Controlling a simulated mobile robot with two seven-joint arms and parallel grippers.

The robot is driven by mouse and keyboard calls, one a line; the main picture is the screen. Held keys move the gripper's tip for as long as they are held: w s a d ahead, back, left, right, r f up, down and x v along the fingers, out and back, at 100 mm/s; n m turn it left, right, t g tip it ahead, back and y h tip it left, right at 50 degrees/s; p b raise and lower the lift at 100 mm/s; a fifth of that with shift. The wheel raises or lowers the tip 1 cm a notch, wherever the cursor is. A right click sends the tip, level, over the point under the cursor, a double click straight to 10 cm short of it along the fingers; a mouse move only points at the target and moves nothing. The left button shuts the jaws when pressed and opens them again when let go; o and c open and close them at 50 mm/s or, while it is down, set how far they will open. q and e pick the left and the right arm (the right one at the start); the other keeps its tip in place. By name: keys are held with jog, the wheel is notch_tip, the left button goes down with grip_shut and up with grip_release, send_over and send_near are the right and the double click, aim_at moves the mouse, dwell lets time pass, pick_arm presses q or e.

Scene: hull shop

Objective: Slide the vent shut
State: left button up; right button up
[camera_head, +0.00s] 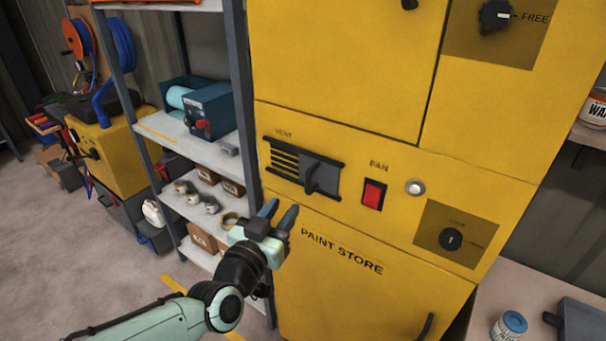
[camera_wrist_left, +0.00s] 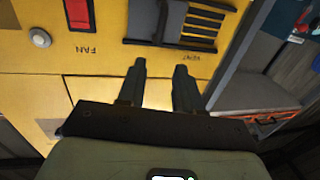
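The vent (camera_head: 284,160) is on the front of a yellow cabinet marked PAINT STORE. Its slats show on the left, and a dark sliding plate (camera_head: 326,178) with a raised handle covers the right part. My left gripper (camera_head: 279,210) is below the vent, apart from it, with its fingers pointing up toward the cabinet. In the left wrist view the picture is turned over: the slats (camera_wrist_left: 203,22) and the plate (camera_wrist_left: 143,20) are at the top, beyond my two spread, empty fingertips (camera_wrist_left: 159,68). My right gripper is not in view.
A red FAN switch (camera_head: 374,194) and a round button (camera_head: 414,187) sit right of the vent, with a lock dial (camera_head: 451,239) farther right. A grey shelf post (camera_head: 241,80) stands just left of the cabinet. Shelves with tins and boxes are behind it.

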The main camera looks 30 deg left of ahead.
aim_at(307, 177)
pick_arm(q)
jog(key=w+p, duration=0.1)
jog(key=w, duration=0.3)
jog(key=w+a, duration=0.1)
jog(key=w, duration=0.3)
jog(key=w+p, duration=0.1)
jog(key=w, duration=0.4)
jog(key=shift+a+p, duration=0.15)
jog(key=shift+p, duration=0.2)
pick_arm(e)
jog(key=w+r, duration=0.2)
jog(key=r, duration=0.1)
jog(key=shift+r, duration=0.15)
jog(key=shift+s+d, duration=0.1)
pick_arm(q)
grip_shut()
